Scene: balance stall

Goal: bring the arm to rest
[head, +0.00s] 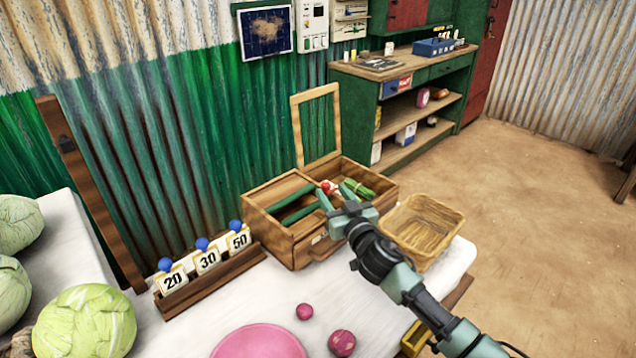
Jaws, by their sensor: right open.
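My right arm (410,285) reaches in from the lower right over the white table. My right gripper (337,200) is open, in front of and partly over an open wooden box (305,236) with a framed lid raised at its back. The box holds green produce (298,214) and something small and red (330,187). My gripper hides part of the box's front and inside; I cannot tell whether it touches anything there. Nothing shows clearly between its fingers. My left gripper is not in view.
A wicker basket (425,228) stands right of the gripper. Blue-knobbed weights marked 20, 30 and 50 (207,262) sit in a wooden rack. Pink balls (342,343) and a pink disc (258,344) lie in front. Cabbages (85,322) are at left.

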